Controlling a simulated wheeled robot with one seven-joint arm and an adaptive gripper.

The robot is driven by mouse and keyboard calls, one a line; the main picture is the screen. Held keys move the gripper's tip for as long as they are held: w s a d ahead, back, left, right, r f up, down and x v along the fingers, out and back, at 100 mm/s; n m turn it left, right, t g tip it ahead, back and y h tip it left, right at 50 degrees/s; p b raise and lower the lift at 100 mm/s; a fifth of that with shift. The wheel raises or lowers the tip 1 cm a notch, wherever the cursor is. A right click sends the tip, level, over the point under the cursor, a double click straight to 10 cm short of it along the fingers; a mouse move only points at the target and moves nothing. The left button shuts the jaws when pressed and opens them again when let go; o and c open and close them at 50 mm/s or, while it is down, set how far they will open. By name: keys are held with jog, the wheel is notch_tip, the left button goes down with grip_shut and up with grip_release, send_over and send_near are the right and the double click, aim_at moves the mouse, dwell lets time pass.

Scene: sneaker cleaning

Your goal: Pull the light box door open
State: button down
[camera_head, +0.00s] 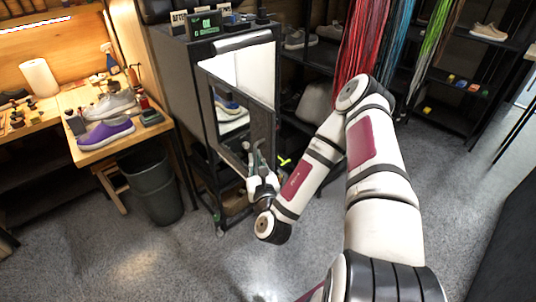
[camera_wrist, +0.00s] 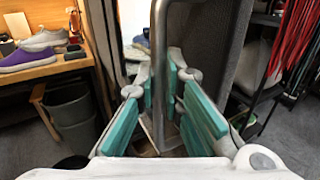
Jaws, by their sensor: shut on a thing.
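The light box (camera_head: 172,85) is a tall dark cabinet left of centre in the head view, with a bright white interior. Its dark-framed door (camera_head: 262,125) stands at an angle to the cabinet front, and shoes (camera_head: 230,108) show on a white shelf behind it. My gripper (camera_head: 258,168) is at the door's lower part. In the wrist view my gripper (camera_wrist: 160,88) has its teal-padded fingers on both sides of the upright metal handle (camera_wrist: 159,40), shut on it. The exact contact at the fingertips is partly hidden.
A wooden workbench (camera_head: 68,98) with a purple shoe (camera_head: 106,134) and a dark bin (camera_head: 152,185) stand to the left. Dark shelves (camera_head: 462,85) and hanging laces (camera_head: 362,40) are behind on the right. The floor (camera_head: 105,255) in front is clear.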

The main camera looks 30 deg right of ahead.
jog(key=a+p, duration=0.1)
jog(key=p, duration=0.1)
jog(key=a+m+g+h+p, duration=0.1)
jog(key=a+p, duration=0.1)
jog(key=shift+a+h, duration=0.3)
jog(key=shift+s+f, duration=0.1)
dwell(0.4)
jog(key=c, duration=1.7)
grip_release()
jog(key=shift+v, duration=3.8)
